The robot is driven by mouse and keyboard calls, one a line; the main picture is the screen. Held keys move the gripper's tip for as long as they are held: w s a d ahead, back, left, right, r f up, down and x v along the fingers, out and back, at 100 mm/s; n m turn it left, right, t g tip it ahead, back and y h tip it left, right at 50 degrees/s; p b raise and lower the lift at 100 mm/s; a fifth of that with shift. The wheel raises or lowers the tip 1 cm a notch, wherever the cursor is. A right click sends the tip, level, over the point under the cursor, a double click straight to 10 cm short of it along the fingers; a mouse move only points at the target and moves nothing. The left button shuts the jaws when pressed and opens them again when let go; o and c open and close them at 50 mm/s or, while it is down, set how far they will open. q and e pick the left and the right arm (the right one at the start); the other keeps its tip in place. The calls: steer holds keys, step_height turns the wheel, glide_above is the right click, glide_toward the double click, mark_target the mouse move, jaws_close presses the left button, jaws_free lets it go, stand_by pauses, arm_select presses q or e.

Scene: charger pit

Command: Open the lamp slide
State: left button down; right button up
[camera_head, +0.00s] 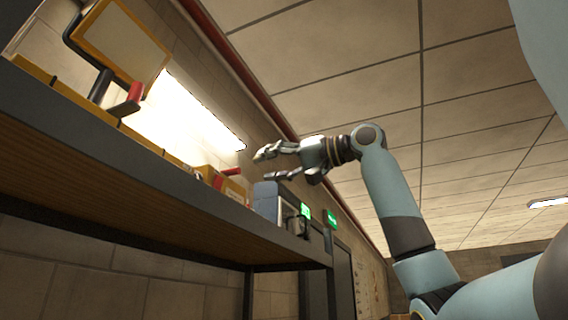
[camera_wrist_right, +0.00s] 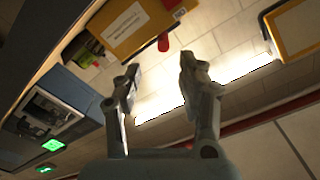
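A yellow-framed panel (camera_head: 118,42) stands tilted at the left end of the shelf, with a black grip and a red-ended lever (camera_head: 128,102) below it. Its corner shows at the right of the right wrist view (camera_wrist_right: 298,28). I cannot tell which part is the lamp slide. A yellow box (camera_wrist_right: 130,25) with a white label and a red handle (camera_wrist_right: 164,43) is ahead in the wrist view. My right gripper (camera_head: 268,166) is open and empty, above the shelf's far end and apart from these things. It also shows in the wrist view (camera_wrist_right: 159,66). My left gripper is out of view.
The dark-edged shelf (camera_head: 100,140) runs along the brick wall. A bright strip light (camera_head: 190,112) is behind it. A blue-grey device (camera_head: 266,202) stands near the shelf's far end. Green exit signs (camera_head: 331,217) are beyond.

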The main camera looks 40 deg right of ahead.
steer(key=shift+v, duration=2.15)
steer(key=shift+f, duration=0.1)
